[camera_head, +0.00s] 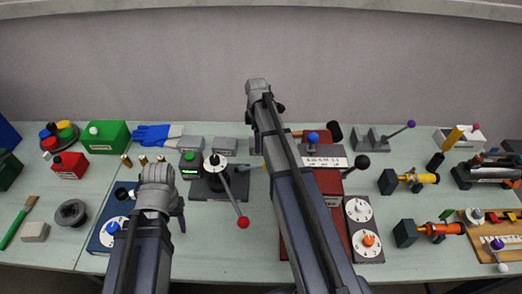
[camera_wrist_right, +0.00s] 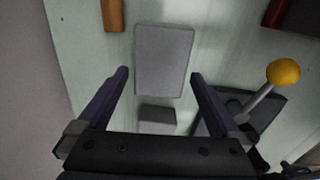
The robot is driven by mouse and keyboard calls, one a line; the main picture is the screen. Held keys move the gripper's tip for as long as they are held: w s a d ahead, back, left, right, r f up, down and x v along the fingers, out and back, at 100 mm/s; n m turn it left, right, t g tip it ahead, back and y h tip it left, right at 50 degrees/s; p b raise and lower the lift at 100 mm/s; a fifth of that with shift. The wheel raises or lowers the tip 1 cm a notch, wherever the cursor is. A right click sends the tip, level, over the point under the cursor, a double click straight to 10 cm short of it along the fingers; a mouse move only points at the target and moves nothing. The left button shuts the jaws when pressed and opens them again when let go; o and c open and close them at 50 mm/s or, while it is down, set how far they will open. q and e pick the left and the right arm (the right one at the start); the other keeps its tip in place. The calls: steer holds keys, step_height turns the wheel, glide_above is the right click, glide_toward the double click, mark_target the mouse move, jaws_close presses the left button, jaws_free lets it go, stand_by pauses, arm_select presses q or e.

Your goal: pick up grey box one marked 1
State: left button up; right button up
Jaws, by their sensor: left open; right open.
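Several small grey boxes stand in a row at the back of the table in the head view: a left one (camera_head: 190,143), a middle one (camera_head: 223,146) and a right one (camera_head: 255,146), partly hidden by my right arm. I cannot read a 1 on any of them. In the right wrist view a grey box (camera_wrist_right: 164,45) with a plain top lies below and ahead of my open, empty right gripper (camera_wrist_right: 159,75). A second grey box (camera_wrist_right: 157,114) shows nearer the palm. My left gripper (camera_head: 178,212) is open, over the front left of the table.
A lever with a yellow knob (camera_wrist_right: 283,72) stands close beside the right finger. The red-knobbed lever unit (camera_head: 220,182) is in front of the boxes. A red machine (camera_head: 328,180) is to their right.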

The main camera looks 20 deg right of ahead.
step_height(320, 180, down, 2)
steer(key=shift+f+b, duration=0.15)
steer(key=shift+b, duration=0.5)
steer(key=c, duration=1.3)
